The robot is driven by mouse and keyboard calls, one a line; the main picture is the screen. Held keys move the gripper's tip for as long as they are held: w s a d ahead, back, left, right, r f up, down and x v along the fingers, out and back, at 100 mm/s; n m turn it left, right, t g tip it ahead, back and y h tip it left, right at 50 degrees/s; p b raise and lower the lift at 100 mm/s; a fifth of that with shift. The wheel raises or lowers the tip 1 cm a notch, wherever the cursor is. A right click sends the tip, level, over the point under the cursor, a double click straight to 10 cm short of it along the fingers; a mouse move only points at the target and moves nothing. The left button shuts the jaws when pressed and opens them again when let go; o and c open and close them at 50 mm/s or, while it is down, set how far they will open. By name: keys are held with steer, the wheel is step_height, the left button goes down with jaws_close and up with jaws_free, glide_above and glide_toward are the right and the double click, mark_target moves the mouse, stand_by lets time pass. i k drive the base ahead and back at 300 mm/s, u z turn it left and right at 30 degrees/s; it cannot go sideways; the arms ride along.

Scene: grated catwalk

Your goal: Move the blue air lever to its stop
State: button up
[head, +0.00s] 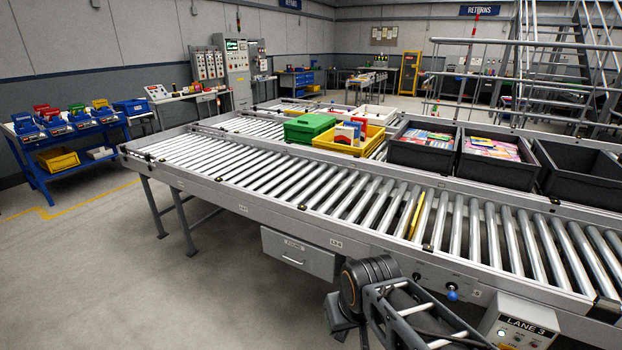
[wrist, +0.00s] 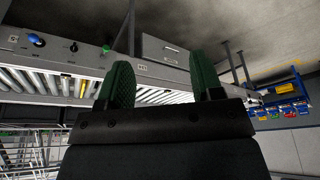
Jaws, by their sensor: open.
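The blue air lever (head: 452,294) shows in the head view as a small blue knob on the front side rail of the near roller conveyor, left of the LANE 3 box. The wrist view, which looks upside down, shows its blue knob (wrist: 37,41) at the upper left. My gripper (wrist: 160,62) is open, with two green-padded fingers spread and nothing between them. The lever lies off to the left of both fingers in that view, apart from them. In the head view my arm is at the bottom, and I cannot make out the fingers there. The lever's stop is too small to tell.
A black knob (head: 416,276) sits on the rail left of the lever. The LANE 3 box (head: 518,325) is on its right. A grey drawer (head: 299,256) hangs under the conveyor (head: 250,207). Dark crates (head: 423,151) stand behind the rollers.

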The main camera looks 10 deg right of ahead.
mark_target(453, 297)
steer(key=z, duration=1.1)
steer(key=k, duration=0.4)
steer(key=z, duration=0.35)
steer(key=i, duration=0.5)
